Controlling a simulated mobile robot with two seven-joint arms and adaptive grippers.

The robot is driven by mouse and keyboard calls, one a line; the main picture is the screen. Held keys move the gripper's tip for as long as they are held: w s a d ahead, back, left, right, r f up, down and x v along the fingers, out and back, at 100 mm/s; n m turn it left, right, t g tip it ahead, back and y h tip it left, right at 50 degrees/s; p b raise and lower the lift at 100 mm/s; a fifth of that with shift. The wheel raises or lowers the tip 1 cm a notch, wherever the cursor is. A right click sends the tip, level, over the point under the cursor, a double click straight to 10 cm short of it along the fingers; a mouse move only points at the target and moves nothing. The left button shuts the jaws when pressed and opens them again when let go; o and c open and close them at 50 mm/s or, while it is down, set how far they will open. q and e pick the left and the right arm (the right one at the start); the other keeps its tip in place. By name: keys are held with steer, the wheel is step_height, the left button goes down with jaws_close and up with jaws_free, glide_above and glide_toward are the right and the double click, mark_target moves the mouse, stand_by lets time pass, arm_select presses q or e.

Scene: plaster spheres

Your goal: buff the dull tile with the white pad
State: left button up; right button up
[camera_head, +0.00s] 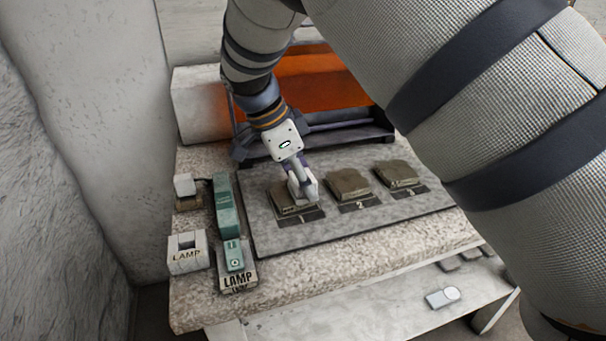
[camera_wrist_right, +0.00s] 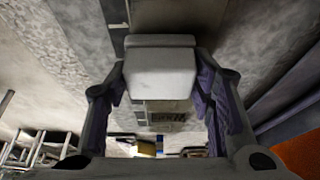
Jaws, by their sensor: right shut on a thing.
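My right gripper (camera_head: 303,186) is shut on the white pad. In the right wrist view the pad (camera_wrist_right: 160,75) sits as a pale block between the two fingers. In the head view the gripper is at the brown tile on label 1 (camera_head: 286,196), covering part of it; I cannot tell whether the pad touches it. Similar brown tiles lie at label 2 (camera_head: 348,183) and label 3 (camera_head: 396,173). I cannot tell by sheen which one is dull. My left gripper is not in view.
The tiles lie on a grey board (camera_head: 380,222) on a speckled table (camera_head: 330,262). A dark rack (camera_head: 345,136) stands behind. A small white device (camera_head: 442,298) lies lower front.

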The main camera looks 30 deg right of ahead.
steer(key=shift+s+a+f, duration=0.1)
steer(key=shift+s+a, duration=0.1)
steer(key=shift+s, duration=0.6)
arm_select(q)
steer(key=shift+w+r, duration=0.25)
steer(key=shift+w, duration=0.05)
arm_select(e)
steer(key=shift+f, duration=0.1)
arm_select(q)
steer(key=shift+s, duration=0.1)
arm_select(e)
steer(key=shift+w, duration=0.1)
steer(key=shift+w+d+r, duration=0.2)
steer(key=shift+w+r, duration=0.15)
steer(key=shift+w, duration=0.25)
steer(key=shift+w+r, duration=0.25)
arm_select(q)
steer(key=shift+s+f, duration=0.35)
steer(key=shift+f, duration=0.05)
arm_select(e)
steer(key=shift+r, duration=0.15)
steer(key=shift+w+a, duration=0.15)
steer(key=shift+a, duration=1.35)
